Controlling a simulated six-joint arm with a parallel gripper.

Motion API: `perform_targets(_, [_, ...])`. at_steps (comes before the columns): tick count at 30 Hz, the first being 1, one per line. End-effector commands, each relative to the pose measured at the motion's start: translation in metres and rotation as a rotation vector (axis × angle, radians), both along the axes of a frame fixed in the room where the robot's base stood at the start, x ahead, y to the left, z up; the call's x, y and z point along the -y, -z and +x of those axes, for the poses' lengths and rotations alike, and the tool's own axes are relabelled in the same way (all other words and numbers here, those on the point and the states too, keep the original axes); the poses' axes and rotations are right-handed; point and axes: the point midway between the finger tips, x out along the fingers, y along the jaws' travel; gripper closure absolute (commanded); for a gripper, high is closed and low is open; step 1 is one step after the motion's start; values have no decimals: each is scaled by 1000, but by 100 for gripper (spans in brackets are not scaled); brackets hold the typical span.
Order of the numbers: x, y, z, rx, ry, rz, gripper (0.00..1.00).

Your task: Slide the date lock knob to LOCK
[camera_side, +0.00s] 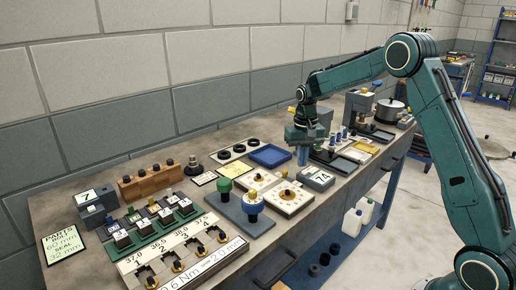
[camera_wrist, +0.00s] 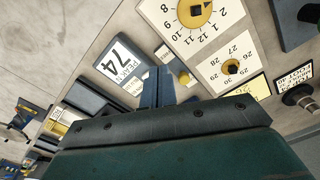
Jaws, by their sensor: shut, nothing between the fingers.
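In the wrist view, a small pale plate (camera_wrist: 171,61) with lettering too small to read carries a yellow knob (camera_wrist: 184,79). This looks like the date lock, but I cannot read which end is LOCK. It lies between the month dial (camera_wrist: 195,14) and the day dial (camera_wrist: 231,67) on one side and the grey block marked 74 (camera_wrist: 121,60) on the other. My gripper (camera_wrist: 159,76) is shut and empty, its blue fingers beside the knob on the 74-block side, seemingly apart from it. In the side view, my gripper (camera_side: 303,158) points down above the bench behind the 74 block (camera_side: 318,179).
The green knob post (camera_side: 224,187) and blue knob post (camera_side: 252,200) stand left of the dial plates. A grey machine (camera_side: 361,103) and a pot (camera_side: 391,108) stand farther right. The wall runs close behind the bench.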

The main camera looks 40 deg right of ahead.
Motion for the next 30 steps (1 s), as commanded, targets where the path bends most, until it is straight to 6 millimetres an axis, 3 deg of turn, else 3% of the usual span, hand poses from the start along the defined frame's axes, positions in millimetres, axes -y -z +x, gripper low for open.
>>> perform_targets(18, [0, -31, -14, 0, 0, 0, 100])
perform_targets(30, [0, -33, -14, 0, 0, 0, 100])
